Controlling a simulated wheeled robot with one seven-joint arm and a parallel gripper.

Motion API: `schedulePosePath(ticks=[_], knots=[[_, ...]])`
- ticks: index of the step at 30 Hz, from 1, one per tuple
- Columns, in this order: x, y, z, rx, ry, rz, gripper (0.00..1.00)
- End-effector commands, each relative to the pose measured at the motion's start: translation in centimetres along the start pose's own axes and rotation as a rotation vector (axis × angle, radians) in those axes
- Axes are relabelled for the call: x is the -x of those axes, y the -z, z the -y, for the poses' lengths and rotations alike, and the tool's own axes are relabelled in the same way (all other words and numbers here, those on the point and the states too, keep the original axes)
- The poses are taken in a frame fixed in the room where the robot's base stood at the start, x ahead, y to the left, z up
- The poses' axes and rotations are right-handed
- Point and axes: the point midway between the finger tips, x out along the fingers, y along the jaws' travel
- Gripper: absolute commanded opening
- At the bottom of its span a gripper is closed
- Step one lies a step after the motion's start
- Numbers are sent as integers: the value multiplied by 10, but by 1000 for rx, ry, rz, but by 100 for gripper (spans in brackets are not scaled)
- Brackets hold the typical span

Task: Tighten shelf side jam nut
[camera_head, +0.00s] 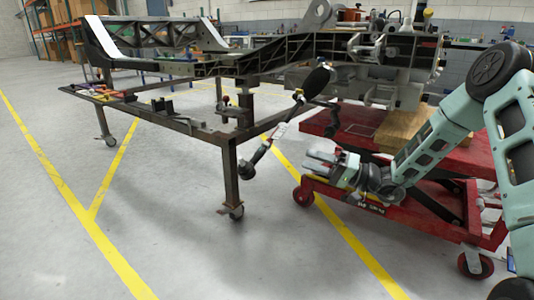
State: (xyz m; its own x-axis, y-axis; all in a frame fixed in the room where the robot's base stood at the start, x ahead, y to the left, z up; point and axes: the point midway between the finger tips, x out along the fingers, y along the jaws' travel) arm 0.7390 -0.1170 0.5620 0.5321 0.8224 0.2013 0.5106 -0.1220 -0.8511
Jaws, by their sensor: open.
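A slanted rod assembly (280,131) hangs at the right front of the chassis fixture. A dark rounded joint (249,168) is at its lower end and a black oval part (317,82) is near its upper end. The jam nut is too small to tell apart on the rod. My gripper (316,161) is low, to the right of the rod's lower end and apart from it in the picture. It is open, and nothing shows held in it. My wrist partly hides its far side, and its fingers are small in this view.
A dark steel frame (230,180) on casters carries the chassis (270,55); tools lie on its left shelf (190,127). A red wheeled cart (420,218) stands beneath my forearm with a wooden block (405,130) behind. The floor at front left is clear.

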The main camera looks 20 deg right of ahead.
Motion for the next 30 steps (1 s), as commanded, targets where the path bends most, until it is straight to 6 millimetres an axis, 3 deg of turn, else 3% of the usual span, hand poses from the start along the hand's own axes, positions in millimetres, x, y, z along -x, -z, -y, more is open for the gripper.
schedulePosePath(ticks=[15,21,30], knots=[[-106,-3,-2,1,3,4,45],[-128,-1,-1,0,1,2,45],[-135,-1,0,-1,0,2,45]])
